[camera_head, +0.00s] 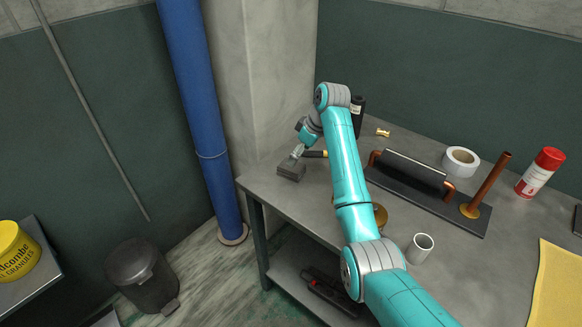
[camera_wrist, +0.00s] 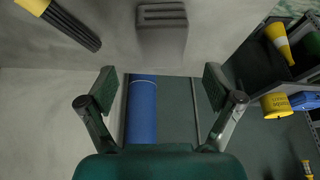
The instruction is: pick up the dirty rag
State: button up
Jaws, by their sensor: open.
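I cannot tell from the head view how large the gap to the piece is.
A yellow-and-black tool (camera_wrist: 65,22) lies beside the grey piece. A black bottle (camera_head: 358,116), brass fitting (camera_head: 383,132), tape roll (camera_head: 461,160), copper-pipe assembly (camera_head: 412,172), white cup (camera_head: 420,248), red-capped can (camera_head: 540,171) and yellow cloth (camera_head: 556,286) stand or lie further right. A blue pipe (camera_head: 203,110) rises left.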

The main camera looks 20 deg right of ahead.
aim_at(291, 168)
jog(key=shift+x, duration=3.8)
jog(key=shift+s, duration=0.15)
jog(key=c, duration=1.3)
